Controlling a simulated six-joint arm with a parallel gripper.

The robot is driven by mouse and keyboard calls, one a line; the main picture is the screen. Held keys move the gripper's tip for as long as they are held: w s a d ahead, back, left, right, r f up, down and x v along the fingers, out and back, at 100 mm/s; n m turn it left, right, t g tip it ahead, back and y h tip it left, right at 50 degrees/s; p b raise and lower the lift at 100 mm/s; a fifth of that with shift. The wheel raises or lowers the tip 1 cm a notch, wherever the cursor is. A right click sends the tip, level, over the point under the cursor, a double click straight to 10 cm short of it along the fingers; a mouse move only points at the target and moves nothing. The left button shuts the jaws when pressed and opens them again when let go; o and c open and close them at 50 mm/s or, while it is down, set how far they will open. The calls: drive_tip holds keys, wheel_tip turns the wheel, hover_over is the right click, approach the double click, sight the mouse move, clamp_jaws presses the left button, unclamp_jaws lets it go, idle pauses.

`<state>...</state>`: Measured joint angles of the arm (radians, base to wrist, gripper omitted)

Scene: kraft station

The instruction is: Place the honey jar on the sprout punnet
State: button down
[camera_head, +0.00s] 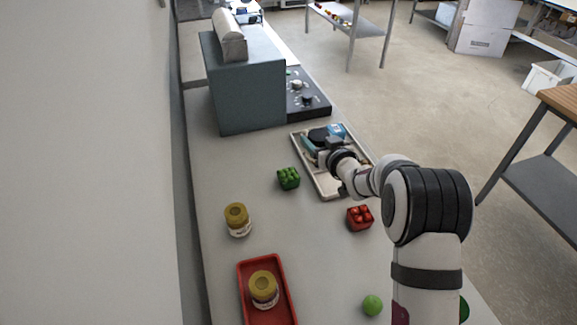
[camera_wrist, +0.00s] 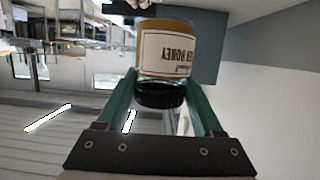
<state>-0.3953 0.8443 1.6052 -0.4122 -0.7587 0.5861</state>
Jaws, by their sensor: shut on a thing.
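The honey jar (camera_wrist: 166,50) is amber with a pale label and a dark lid. In the wrist view it sits between the green fingers of my gripper (camera_wrist: 160,88), lid toward the palm and label text upside down. In the head view my gripper (camera_head: 322,146) is over a metal tray, and a dark round part there may be the jar's lid. The sprout punnet (camera_head: 288,178), small and green, stands on the counter to the left of and nearer than my gripper, apart from it. Whether the jar touches the tray cannot be told.
The metal tray (camera_head: 328,188) lies under my gripper. A red punnet (camera_head: 360,218) stands right of the sprout punnet. A gold-lidded jar (camera_head: 237,219) is at left; another stands in a red tray (camera_head: 282,276). A green fruit (camera_head: 372,305) lies in front. A grey box (camera_head: 250,100) stands behind.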

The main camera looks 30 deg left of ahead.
drive_tip(key=a+f, duration=0.2)
drive_tip(key=f, duration=0.1)
drive_tip(key=a+f, duration=0.6)
drive_tip(key=shift+s+a, duration=0.15)
drive_tip(key=shift+s, duration=0.2)
drive_tip(key=shift+f, duration=0.15)
drive_tip(key=shift+c, duration=0.2)
unclamp_jaws()
